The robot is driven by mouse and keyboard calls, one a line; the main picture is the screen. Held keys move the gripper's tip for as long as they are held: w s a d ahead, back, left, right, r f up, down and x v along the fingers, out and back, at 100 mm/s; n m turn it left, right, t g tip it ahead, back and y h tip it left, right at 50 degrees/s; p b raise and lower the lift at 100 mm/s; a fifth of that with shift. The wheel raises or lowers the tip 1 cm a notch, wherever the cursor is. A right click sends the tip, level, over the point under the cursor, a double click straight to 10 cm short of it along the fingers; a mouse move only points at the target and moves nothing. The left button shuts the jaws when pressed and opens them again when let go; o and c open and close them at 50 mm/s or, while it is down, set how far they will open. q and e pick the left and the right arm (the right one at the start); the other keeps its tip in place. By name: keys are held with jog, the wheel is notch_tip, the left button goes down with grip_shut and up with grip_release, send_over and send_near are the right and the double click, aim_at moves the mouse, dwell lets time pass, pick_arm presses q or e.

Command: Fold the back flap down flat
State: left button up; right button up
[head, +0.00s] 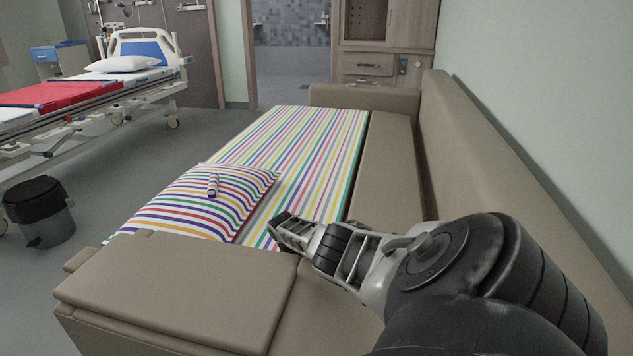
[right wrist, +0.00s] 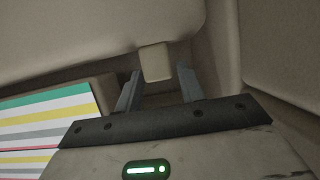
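The beige sofa bed has a long flat panel (head: 388,165) between the striped sheet and the upright backrest (head: 500,185). A wide beige panel (head: 180,285) lies at its near end. I cannot tell for sure which part is the back flap. My right gripper (head: 277,230) reaches leftward beside the near panel, low over the sofa. In the right wrist view its fingers (right wrist: 160,78) are open on either side of a small beige tab (right wrist: 155,62) on the edge of a large beige panel (right wrist: 90,35). A gap shows right of the tab. My left gripper is out of view.
A black bin (head: 40,212) stands at left. A hospital bed (head: 90,90) is at the back left. The wall is close behind the backrest. Open floor lies left of the sofa.

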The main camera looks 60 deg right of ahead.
jog(key=shift+o, duration=0.5)
jog(key=shift+s, duration=0.1)
pick_arm(q)
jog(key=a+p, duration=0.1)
jog(key=p, duration=0.2)
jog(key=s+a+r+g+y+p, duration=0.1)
jog(key=p, duration=0.2)
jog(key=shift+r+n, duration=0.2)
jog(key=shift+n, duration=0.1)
pick_arm(e)
jog(key=v, duration=1.6)
jog(key=shift+f, duration=0.1)
jog(key=shift+c, duration=0.3)
